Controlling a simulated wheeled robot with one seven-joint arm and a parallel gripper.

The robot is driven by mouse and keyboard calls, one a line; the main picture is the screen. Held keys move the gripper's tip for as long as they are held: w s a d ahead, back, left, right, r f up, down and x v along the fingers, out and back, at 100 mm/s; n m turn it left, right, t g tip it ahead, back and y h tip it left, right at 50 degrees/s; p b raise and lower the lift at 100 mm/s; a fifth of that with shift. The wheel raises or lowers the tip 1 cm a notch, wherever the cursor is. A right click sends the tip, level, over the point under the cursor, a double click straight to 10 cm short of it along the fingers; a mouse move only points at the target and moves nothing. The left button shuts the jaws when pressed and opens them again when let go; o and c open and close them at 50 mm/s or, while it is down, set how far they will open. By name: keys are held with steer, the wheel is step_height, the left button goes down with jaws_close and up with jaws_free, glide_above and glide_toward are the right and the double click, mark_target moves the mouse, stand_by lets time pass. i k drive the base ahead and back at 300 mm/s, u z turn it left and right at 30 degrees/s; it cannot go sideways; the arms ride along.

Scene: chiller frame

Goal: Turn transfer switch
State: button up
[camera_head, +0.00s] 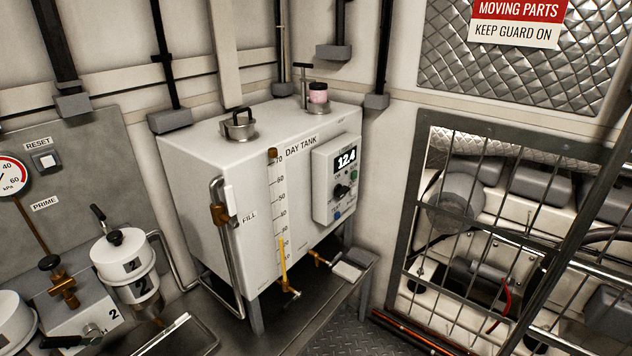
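A white day tank (215,170) stands in the middle of the head view, with a light grey control box (322,212) on its right-hand face. The box has a display reading 12.4 (346,158), and below it a black rotary knob (341,191), the only rotary switch I see on the box. The small lettering around the knob is too blurred to read surely, so I cannot tell its set position. My gripper is not in view.
A white filter canister marked 2 (125,265) and valves stand at lower left, near a gauge and RESET switch (46,160). A pipe (222,235) runs down the tank's front. A barred guard (412,215) covers machinery at right. The space before the control box looks clear.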

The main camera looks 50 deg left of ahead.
mark_target(338, 191)
steer(key=u, duration=1.6)
steer(key=k, duration=1.2)
steer(key=z, duration=0.9)
steer(key=i, duration=1.95)
steer(key=u, duration=0.3)
